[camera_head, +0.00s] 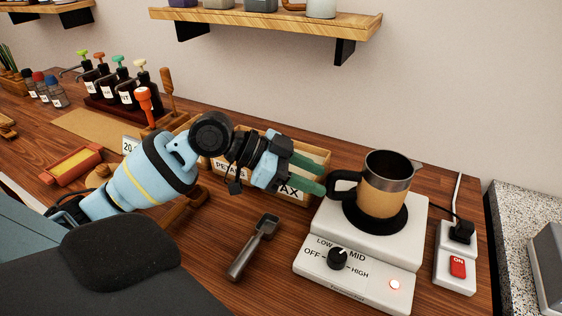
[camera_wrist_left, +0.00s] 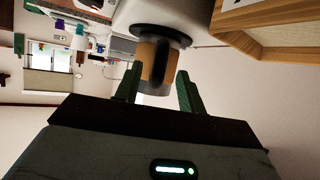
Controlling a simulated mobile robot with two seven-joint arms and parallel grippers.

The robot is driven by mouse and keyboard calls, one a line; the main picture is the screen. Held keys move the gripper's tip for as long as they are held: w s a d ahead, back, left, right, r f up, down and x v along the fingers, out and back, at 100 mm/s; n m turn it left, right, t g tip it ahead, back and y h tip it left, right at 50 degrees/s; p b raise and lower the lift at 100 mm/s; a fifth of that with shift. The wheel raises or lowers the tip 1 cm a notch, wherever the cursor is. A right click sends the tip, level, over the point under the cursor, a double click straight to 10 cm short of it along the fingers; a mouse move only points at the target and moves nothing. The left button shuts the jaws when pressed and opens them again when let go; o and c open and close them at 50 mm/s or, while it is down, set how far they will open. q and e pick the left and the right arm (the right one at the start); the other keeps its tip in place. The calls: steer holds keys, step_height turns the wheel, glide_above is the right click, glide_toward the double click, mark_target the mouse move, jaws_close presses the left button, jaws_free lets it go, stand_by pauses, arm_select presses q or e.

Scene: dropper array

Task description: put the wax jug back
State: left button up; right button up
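The wax jug (camera_head: 383,193), a tan and steel mug-like vessel with a black handle, stands upright on the black round plate of the white hot plate (camera_head: 320,227). Its handle points left, toward my left gripper (camera_head: 313,175). That gripper is open and empty, its two green fingers just short of the handle. In the left wrist view, the jug (camera_wrist_left: 146,65) with its dark handle shows between the spread fingertips (camera_wrist_left: 158,80). My right gripper is in neither view.
The hot plate has a dial (camera_head: 338,258) and a lit red light. A power switch (camera_head: 457,262) stands right of it. A wooden box (camera_head: 318,158) labelled WAX is behind my gripper. A grey-handled tool (camera_head: 252,248) lies in front. Several pump bottles (camera_head: 122,88) stand back left.

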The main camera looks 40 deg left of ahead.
arm_select(q)
steer(key=v, duration=0.8)
steer(key=shift+s+a+b, duration=0.15)
steer(key=shift+a+b, duration=0.1)
steer(key=shift+b, duration=0.2)
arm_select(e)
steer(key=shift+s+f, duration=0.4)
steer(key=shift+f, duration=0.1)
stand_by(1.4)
